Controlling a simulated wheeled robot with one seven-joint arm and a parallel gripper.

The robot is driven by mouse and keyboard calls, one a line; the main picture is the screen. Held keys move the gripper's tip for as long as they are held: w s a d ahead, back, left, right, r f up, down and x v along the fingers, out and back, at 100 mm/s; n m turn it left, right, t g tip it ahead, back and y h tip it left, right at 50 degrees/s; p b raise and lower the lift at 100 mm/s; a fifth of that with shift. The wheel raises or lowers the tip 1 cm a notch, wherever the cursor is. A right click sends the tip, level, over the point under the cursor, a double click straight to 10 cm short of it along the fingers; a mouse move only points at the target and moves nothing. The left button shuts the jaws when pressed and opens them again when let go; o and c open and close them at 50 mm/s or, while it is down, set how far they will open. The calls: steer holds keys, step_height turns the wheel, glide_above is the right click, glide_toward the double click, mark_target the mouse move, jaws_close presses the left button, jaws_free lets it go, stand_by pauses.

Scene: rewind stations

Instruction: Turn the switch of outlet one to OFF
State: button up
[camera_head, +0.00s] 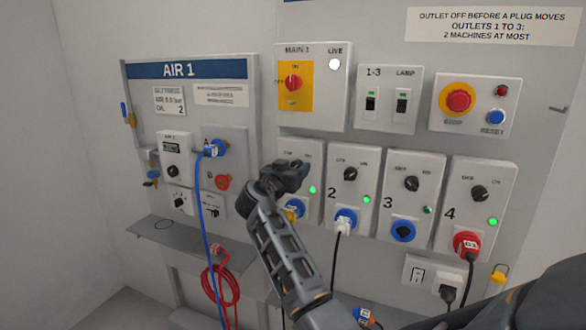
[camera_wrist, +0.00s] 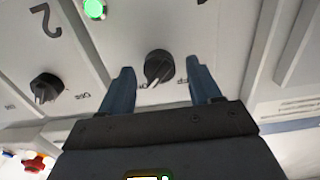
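Outlet one's black rotary switch (camera_wrist: 158,67) shows in the wrist view, which is turned upside down. Its white mark points down-left there, toward the side of the ON label. The outlet's green lamp (camera_wrist: 95,8) is lit and also shows in the head view (camera_head: 312,190). My gripper (camera_wrist: 162,88) is open, one finger on each side of the switch with gaps visible. In the head view my gripper (camera_head: 290,176) is in front of outlet one's panel (camera_head: 313,158) and hides the switch. A blue and yellow plug (camera_head: 294,208) is partly hidden by my arm.
Outlet two's switch (camera_head: 350,174) is close to the right, with a plug (camera_head: 345,219) below it. Outlets three (camera_head: 411,183) and four (camera_head: 480,193) follow. The main switch (camera_head: 293,83) is above. The AIR 1 panel (camera_head: 190,120) with a blue hose (camera_head: 202,205) is left.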

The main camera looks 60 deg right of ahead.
steer(key=c, duration=1)
steer(key=shift+n, duration=0.3)
steer(key=n, duration=0.8)
steer(key=shift+w+b, duration=0.15)
steer(key=shift+b, duration=0.2)
steer(key=shift+f+n+p, duration=0.1)
steer(key=shift+n+p, duration=1.95)
steer(key=shift+n, duration=2.65)
steer(key=shift+f, duration=0.1)
